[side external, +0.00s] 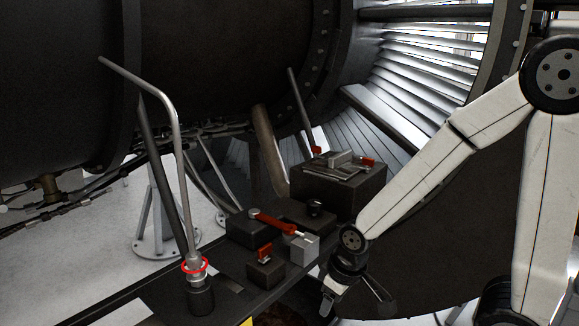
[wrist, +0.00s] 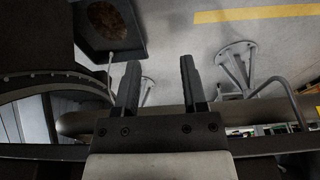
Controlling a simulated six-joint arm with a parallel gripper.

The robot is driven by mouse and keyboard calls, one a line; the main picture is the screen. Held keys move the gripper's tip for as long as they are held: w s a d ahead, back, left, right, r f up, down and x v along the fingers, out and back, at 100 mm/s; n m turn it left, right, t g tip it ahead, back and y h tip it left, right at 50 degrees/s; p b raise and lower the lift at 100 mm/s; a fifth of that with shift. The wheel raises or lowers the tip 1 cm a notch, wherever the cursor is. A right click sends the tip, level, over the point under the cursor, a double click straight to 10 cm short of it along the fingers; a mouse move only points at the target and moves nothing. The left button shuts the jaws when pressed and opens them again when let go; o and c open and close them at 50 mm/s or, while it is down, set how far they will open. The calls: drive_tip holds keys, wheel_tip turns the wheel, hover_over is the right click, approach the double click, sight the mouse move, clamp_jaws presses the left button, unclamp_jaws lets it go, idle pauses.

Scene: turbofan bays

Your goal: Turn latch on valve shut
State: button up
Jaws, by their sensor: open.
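A red lever (side external: 276,223) with a pale pivot and a light tip lies across a dark block (side external: 250,230) on the bench. A small red latch (side external: 264,252) sits on another dark block (side external: 265,272) in front of it. The frames do not make clear which one is the valve latch. My gripper (side external: 355,296) is open and empty, to the right of these parts and apart from them, beyond the bench edge. In the wrist view its two fingers (wrist: 160,70) are spread with nothing between them, and neither red part shows there.
A bent grey pipe (side external: 179,150) with a red ring rises at the bench's left. A larger dark block (side external: 340,187) with red-tipped parts stands behind. A light cube (side external: 304,249) is near the lever tip. The wrist view shows floor, a yellow stripe (wrist: 255,13) and a dark tray (wrist: 90,48).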

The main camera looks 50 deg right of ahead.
drive_tip(key=w+a+r+m+g+y, duration=0.1)
drive_tip(key=a+r+m+y, duration=0.2)
drive_tip(key=a+r+m, duration=0.3)
wheel_tip(320, 180, up, 16)
drive_tip(key=m+g+y, duration=0.1)
drive_tip(key=m+g, duration=0.1)
drive_tip(key=m, duration=1)
hover_over(265, 246)
drive_tip(key=d, duration=0.3)
drive_tip(key=shift+d+f, duration=0.1)
drive_tip(key=shift+d, duration=0.1)
drive_tip(key=shift+f, duration=0.1)
drive_tip(key=shift+y, duration=0.3)
drive_tip(key=shift+x, duration=3.8)
drive_tip(key=shift+w, duration=0.2)
drive_tip(key=shift+c, duration=0.2)
clamp_jaws()
